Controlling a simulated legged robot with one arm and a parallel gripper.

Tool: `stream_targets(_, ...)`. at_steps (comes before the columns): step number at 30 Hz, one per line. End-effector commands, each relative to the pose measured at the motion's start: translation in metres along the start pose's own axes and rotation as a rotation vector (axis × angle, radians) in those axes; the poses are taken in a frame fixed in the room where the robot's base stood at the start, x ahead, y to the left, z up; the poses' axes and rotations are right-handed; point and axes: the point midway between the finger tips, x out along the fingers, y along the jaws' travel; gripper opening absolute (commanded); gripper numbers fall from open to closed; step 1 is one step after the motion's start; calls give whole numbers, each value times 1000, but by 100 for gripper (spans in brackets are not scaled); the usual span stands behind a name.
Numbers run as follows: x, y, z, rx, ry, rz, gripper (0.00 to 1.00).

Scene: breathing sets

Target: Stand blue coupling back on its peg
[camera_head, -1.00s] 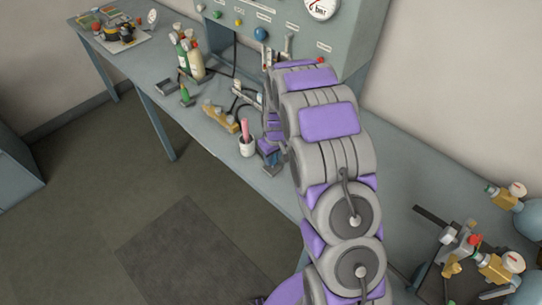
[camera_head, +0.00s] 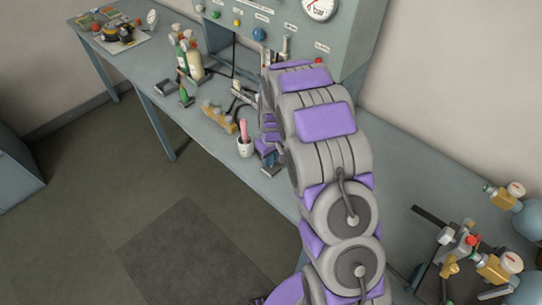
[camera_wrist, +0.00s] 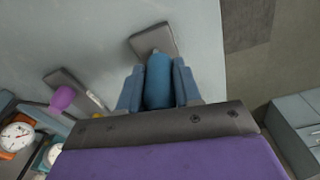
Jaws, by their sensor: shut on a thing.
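My gripper (camera_wrist: 158,78) is shut on the blue coupling (camera_wrist: 158,84) in the wrist view, with one blue jaw on each side of it. Beyond the coupling's far end lies a grey base plate (camera_wrist: 140,38) on the bench. The coupling's end overlaps this plate in the picture; I cannot tell whether it touches the plate or is around a peg. In the head view my gripper (camera_head: 268,156) shows only partly, low over the bench beside my arm, and the coupling cannot be made out there.
The gauge panel (camera_head: 345,45) rises behind. The bench's front edge is close.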

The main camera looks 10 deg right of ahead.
Motion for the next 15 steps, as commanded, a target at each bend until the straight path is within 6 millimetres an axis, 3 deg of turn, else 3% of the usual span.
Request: stream_targets(15, 3, -1, 0, 0, -1, 1, 0)
